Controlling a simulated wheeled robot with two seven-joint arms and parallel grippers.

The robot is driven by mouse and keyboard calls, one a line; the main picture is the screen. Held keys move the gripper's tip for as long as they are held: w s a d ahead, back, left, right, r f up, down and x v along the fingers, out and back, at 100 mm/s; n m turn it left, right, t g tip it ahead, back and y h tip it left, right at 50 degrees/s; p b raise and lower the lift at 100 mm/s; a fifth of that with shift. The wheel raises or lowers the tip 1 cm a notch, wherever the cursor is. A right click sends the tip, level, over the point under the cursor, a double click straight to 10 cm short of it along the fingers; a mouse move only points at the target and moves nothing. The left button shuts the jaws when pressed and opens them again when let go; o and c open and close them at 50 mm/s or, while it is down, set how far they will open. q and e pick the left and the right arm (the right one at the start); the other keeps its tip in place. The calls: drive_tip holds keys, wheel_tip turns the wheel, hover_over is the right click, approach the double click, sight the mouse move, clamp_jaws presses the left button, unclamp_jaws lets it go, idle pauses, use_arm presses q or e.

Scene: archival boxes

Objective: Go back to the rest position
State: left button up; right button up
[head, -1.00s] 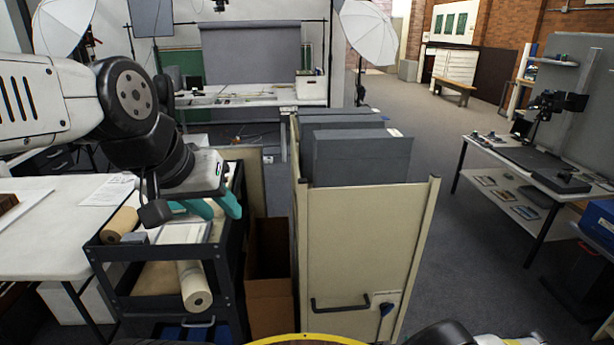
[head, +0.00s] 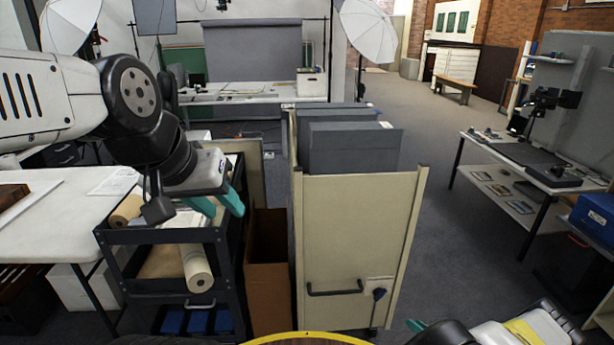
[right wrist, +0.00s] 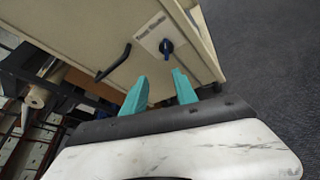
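My left arm reaches in from the left, with its gripper (head: 217,203) over the dark utility cart (head: 150,236). Its two teal fingers stand apart with nothing seen between them. My right gripper shows only as a teal tip (head: 416,325) at the bottom edge of the head view. In the right wrist view my right gripper (right wrist: 160,75) has its fingers apart and empty, in front of the cream trolley's end panel. Grey archival boxes (head: 352,148) stand upright in the cream trolley (head: 358,235).
A cardboard bin (head: 268,290) stands between the utility cart and the trolley. Rolls of paper (head: 197,268) lie on the utility cart. A white table (head: 50,225) is at left and a copy-stand table (head: 525,165) at right. Open floor (head: 455,265) lies right of the trolley.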

drive_tip(key=w+a+r+n+g+y, duration=0.1)
drive_tip(key=w+a+r+n+g, duration=0.3)
drive_tip(key=r, duration=0.6)
drive_tip(key=w+a+r+n+g+y, duration=0.1)
drive_tip(key=w+r+n, duration=0.1)
drive_tip(key=r+n, duration=0.55)
drive_tip(key=w+a+r+n+g+y, duration=0.1)
drive_tip(key=w+a+r+n+g, duration=0.15)
drive_tip(key=r, duration=0.95)
drive_tip(key=s+a+r+n+g, duration=0.1)
drive_tip(key=a+r+n, duration=0.2)
drive_tip(key=r, duration=0.3)
drive_tip(key=a+r+n+g, duration=0.1)
drive_tip(key=a+r+n, duration=0.2)
drive_tip(key=r, duration=0.4)
drive_tip(key=s+a+r+n+h, duration=0.2)
drive_tip(key=s+a+r+n, duration=0.25)
drive_tip(key=r, duration=0.35)
drive_tip(key=s+a+r+n+h, duration=0.2)
drive_tip(key=s+a+r+n, duration=0.2)
drive_tip(key=s+r, duration=0.3)
drive_tip(key=s+a+r+n+t+h, duration=0.1)
drive_tip(key=s+r+n, duration=0.3)
drive_tip(key=s, duration=0.4)
drive_tip(key=s+a+r+n+t+h, duration=0.1)
drive_tip(key=s+a+r+n+h, duration=0.1)
drive_tip(key=s+r+n, duration=0.3)
drive_tip(key=s, duration=0.4)
drive_tip(key=shift+s+t, duration=0.2)
drive_tip(key=shift+t, duration=0.15)
